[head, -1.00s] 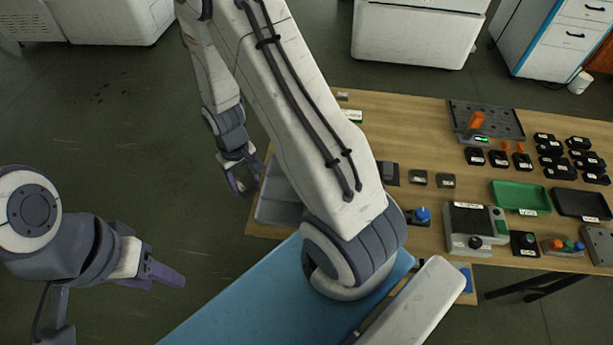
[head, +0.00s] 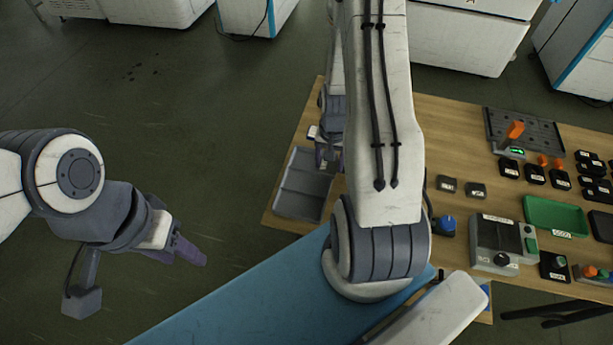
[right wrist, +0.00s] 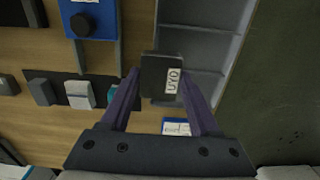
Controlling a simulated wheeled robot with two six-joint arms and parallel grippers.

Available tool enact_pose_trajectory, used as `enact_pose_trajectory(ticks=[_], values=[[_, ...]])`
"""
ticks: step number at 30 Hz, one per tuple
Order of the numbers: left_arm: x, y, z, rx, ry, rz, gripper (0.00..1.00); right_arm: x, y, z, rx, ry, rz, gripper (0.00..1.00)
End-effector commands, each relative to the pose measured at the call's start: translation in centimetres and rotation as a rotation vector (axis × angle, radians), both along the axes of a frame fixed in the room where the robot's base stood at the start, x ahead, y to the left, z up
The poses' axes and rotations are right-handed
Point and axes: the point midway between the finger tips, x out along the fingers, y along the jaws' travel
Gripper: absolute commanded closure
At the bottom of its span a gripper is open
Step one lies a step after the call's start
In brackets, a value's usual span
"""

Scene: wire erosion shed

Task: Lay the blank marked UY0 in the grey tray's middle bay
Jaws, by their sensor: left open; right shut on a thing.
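The blank marked UY0 (right wrist: 161,77) is a dark block with a white label. My right gripper (right wrist: 160,92) is shut on it, with one finger on each side. In the head view my right gripper (head: 326,158) is at the back right of the grey tray (head: 290,205), partly hidden by my arm. The tray also shows behind the blank in the right wrist view (right wrist: 196,31), with dividers between its bays. The blank overlaps the tray's near left part there; its height above it is unclear. My left gripper (head: 188,252) is open and empty, over the floor.
A blue knob on a dark base (head: 444,226) stands right of my arm. Further right are a grey control box (head: 492,245), a green tray (head: 552,216), several dark blanks and a perforated plate (head: 530,132). Floor lies open left of the table.

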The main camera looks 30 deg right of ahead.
Motion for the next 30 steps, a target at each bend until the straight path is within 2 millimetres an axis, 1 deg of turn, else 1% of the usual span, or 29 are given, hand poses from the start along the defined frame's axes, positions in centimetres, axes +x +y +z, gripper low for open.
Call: enact_pose_trajectory(ticks=[1, 3, 6, 10, 14, 18, 21, 24, 30], values=[[0.0, 0.0, 0.6, 0.0, 0.0, 0.0, 0.5, 0.7, 1.1, -0.5, 0.002, 0.003, 0.008, 1.0], [0.0, 0.0, 0.9, 0.0, 0.0, 0.0, 0.5, 1.6, 2.2, -1.4, 0.002, 0.003, 0.008, 1.0], [0.0, 0.0, 1.3, 0.0, 0.0, 0.001, 0.5, 2.7, 3.6, -2.5, 0.0, 0.001, 0.006, 1.0], [0.0, 0.0, 1.6, 0.0, 0.0, 0.001, 0.5, 3.6, 4.7, -3.4, 0.0, 0.0, 0.003, 1.0], [0.0, 0.0, 1.7, 0.0, 0.0, 0.001, 0.5, 3.9, 5.1, -4.0, 0.0, 0.0, 0.0, 1.0], [0.0, 0.0, 2.2, 0.0, 0.0, 0.001, 0.5, 3.8, 5.1, -5.8, 0.001, 0.002, -0.001, 1.0], [0.0, 0.0, 1.5, 0.0, 0.0, 0.001, 0.5, 3.8, 5.0, -7.4, 0.001, 0.001, -0.001, 1.0], [0.0, 0.0, 1.4, 0.0, 0.0, 0.001, 0.5, 3.9, 5.0, -7.8, -0.001, -0.002, 0.001, 1.0], [0.0, 0.0, 1.5, 0.0, 0.0, 0.001, 0.5, 3.9, 5.0, -7.7, -0.001, -0.002, 0.001, 1.0]])
